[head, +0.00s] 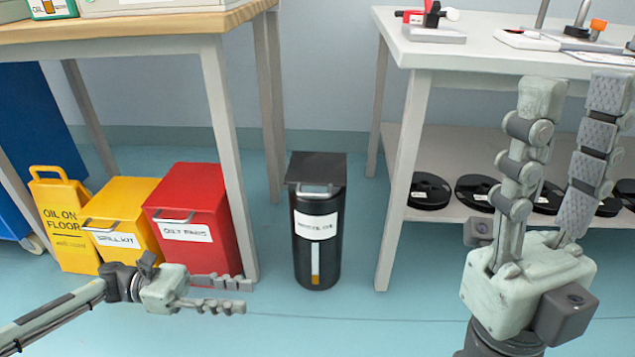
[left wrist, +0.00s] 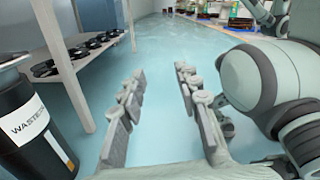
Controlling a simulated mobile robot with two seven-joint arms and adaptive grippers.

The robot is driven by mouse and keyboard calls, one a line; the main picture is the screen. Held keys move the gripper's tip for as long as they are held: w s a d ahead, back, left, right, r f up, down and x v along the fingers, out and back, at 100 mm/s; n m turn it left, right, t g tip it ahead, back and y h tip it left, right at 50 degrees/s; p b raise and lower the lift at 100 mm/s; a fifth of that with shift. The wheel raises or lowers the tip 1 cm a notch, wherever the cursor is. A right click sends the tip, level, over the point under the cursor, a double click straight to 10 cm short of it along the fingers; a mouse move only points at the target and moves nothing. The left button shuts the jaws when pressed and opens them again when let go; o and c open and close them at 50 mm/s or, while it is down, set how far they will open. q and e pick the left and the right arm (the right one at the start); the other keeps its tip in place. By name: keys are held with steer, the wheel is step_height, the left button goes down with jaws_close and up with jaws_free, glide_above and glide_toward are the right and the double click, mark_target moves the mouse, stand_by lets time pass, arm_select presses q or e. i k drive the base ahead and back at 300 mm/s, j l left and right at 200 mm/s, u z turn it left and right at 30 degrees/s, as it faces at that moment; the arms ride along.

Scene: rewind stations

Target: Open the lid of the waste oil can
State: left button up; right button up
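The waste oil can (head: 317,248) is a black cylinder with a white label, standing on the floor between the two tables. Its dark square lid (head: 316,168) lies flat on top and looks closed, with a light handle (head: 317,190) at the front. The can also shows at the left edge of the left wrist view (left wrist: 32,130). My left gripper (head: 243,295) is open and empty, low in front of the red bin and left of the can. It is apart from the can. My right gripper (head: 575,90) is open and empty, raised at the right with fingers pointing up.
A red oily rags bin (head: 190,205), a yellow spill kit bin (head: 122,215) and a yellow floor sign (head: 62,215) stand left of the can. Table legs flank it. A white bench (head: 430,50) with a lower shelf of black reels (head: 430,190) stands right. Floor in front is clear.

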mark_target(328, 169)
steer(key=i, duration=1)
